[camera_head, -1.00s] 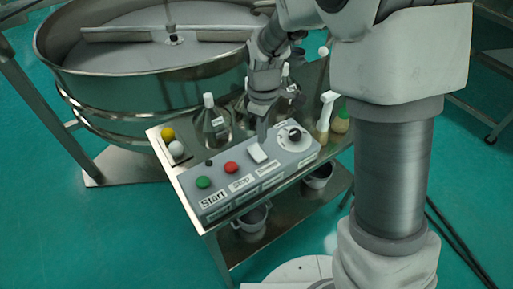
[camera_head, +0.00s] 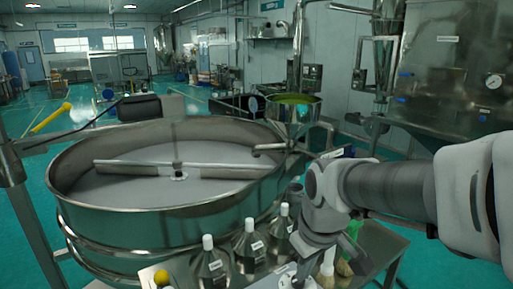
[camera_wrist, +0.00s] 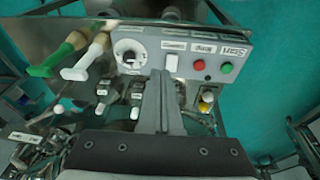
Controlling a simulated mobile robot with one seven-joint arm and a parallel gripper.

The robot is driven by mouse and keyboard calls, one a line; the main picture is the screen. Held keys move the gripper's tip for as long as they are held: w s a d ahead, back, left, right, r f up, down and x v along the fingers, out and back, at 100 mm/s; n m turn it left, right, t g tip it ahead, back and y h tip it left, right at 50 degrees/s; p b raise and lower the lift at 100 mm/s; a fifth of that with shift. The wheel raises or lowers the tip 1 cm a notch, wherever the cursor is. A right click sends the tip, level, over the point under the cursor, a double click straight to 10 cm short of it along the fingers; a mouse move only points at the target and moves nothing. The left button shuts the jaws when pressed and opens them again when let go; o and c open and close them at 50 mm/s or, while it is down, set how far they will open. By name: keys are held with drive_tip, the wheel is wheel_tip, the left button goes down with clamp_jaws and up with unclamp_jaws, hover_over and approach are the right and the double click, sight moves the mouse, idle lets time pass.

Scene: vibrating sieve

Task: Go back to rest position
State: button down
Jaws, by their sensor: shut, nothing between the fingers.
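My gripper is shut and empty. In the wrist view its two fingers (camera_wrist: 157,78) lie together and point at the control panel (camera_wrist: 205,62). The panel has a dial (camera_wrist: 129,55), a white switch (camera_wrist: 172,62), a red button (camera_wrist: 198,65) and a green button (camera_wrist: 226,68). The fingers overlap part of the panel's edge; I cannot tell the gap between them. In the head view my arm reaches in from the right and its wrist bends down over the bottles; the fingertips are not clear there, and the panel is below the frame.
The large round sieve (camera_head: 100,205) stands at left. Labelled bottles (camera_head: 212,265) with white caps stand close to my wrist. A hopper (camera_head: 290,115) stands behind.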

drive_tip(key=s+d+r+m+t, duration=0.2)
drive_tip(key=s+d+r+m, duration=0.2)
drive_tip(key=s, duration=0.7)
drive_tip(key=shift+d+m+t+h, duration=0.3)
drive_tip(key=shift+d+m+t, duration=0.15)
drive_tip(key=shift+m, duration=0.75)
